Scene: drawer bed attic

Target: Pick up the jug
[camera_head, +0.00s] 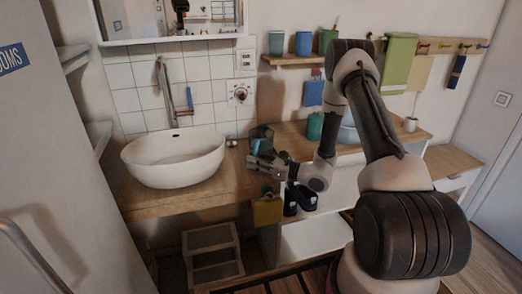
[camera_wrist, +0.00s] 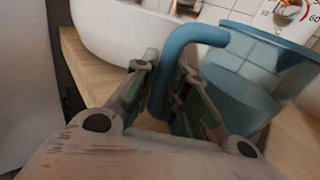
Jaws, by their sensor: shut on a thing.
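The jug is blue and partly see-through, with a thick curved handle. In the head view the jug (camera_head: 262,138) is at the wooden counter, right of the sink, just beyond my gripper (camera_head: 262,164). In the wrist view the jug (camera_wrist: 238,95) fills the right side, and its handle comes down between the fingers of my gripper (camera_wrist: 166,85). The fingers are shut on the handle. The jug looks about upright. My gripper hides its lower part in the head view, so I cannot tell whether its base touches the counter.
A white basin (camera_head: 175,158) stands on the counter (camera_head: 160,200) to the left, near the jug. A tap (camera_head: 165,90) rises behind it. A wall shelf (camera_head: 290,60) with several cups hangs above. A teal cup (camera_head: 315,126) stands further right. A yellow cloth (camera_head: 267,210) hangs below the counter edge.

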